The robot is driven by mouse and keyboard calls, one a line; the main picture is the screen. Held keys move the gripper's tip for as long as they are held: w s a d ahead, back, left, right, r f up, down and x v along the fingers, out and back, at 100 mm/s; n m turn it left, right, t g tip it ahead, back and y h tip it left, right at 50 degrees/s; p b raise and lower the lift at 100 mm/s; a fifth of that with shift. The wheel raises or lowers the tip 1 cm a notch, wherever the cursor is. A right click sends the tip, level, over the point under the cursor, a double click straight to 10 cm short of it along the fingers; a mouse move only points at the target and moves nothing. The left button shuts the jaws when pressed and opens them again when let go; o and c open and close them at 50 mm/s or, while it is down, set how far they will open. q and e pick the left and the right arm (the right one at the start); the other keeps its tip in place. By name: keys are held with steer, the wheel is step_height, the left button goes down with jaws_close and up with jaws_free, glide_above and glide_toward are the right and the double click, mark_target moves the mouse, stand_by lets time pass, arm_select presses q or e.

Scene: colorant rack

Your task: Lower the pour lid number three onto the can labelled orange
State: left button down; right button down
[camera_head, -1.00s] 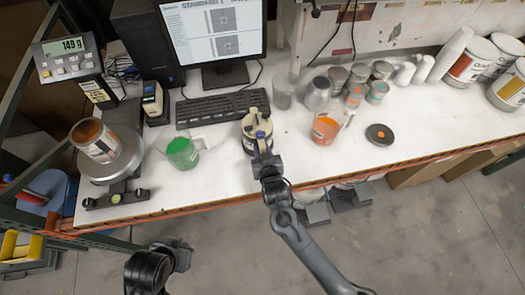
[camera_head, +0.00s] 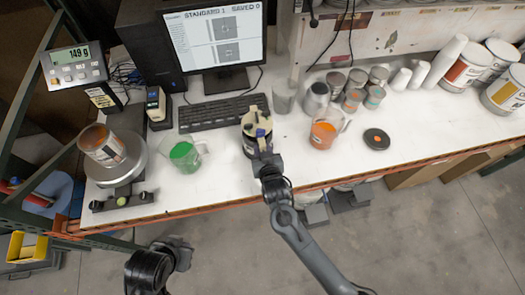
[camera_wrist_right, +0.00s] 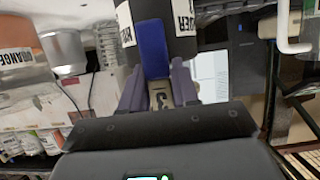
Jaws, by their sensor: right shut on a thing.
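My right gripper (camera_head: 262,146) is at the front middle of the bench. It is shut on a beige pour lid with a blue part (camera_head: 256,123). In the right wrist view the purple fingers grip the lid's handle (camera_wrist_right: 160,97), which bears a partly hidden number. The lid sits at the top of a black container with a white label (camera_wrist_right: 182,15); I cannot tell whether it rests there. A label reading orange (camera_wrist_right: 15,57) shows on a vessel at that view's left edge. A can with brownish-orange contents (camera_head: 101,147) stands on the scale. My left gripper (camera_head: 180,254) is low in front of the bench, its jaws unclear.
A jug with green contents (camera_head: 184,156) stands left of the lid, and a jug with orange contents (camera_head: 324,133) right of it. A dark round disc (camera_head: 377,139) lies further right. Behind are a keyboard (camera_head: 222,111), a monitor and several small cans.

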mark_target(261, 134)
arm_select(q)
steer(key=shift+a+r, duration=0.1)
steer(key=shift+r, duration=0.45)
arm_select(e)
steer(key=shift+r, duration=0.75)
arm_select(q)
steer(key=shift+r, duration=0.1)
arm_select(e)
steer(key=shift+r, duration=0.15)
